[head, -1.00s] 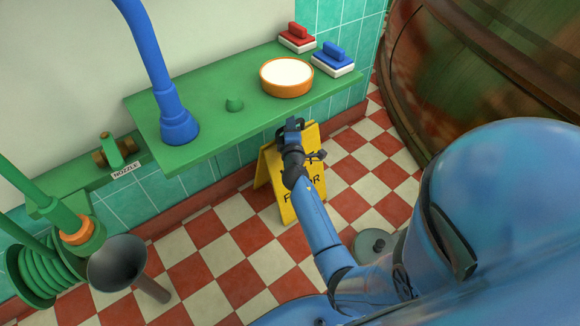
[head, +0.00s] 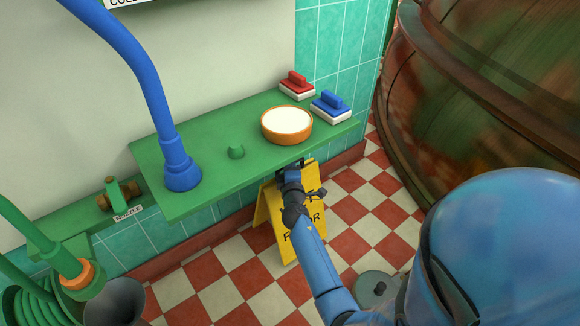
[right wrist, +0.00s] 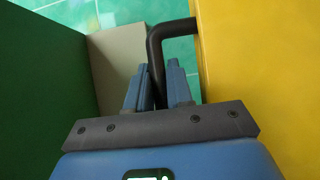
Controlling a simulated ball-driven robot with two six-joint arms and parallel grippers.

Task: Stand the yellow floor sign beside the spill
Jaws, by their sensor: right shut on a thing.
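The yellow floor sign (head: 313,232) stands on the checkered floor below the green shelf, its two panels spread apart. It also shows at the right of the right wrist view (right wrist: 250,80), with a black handle (right wrist: 170,31) at its edge. My right gripper (right wrist: 166,82) is shut on that handle, one finger on each side of the bar. In the head view my right gripper (head: 290,168) is at the top of the sign, close under the shelf's front edge, and its fingers are partly hidden. My left gripper is not in view. I see no spill.
The green shelf (head: 215,180) overhangs the sign. It holds an orange-rimmed tub (head: 287,127), a red brush (head: 297,84), a blue brush (head: 331,106) and a blue hose (head: 180,168). A copper vat (head: 480,80) stands at right. The floor (head: 225,300) is clear left of the sign.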

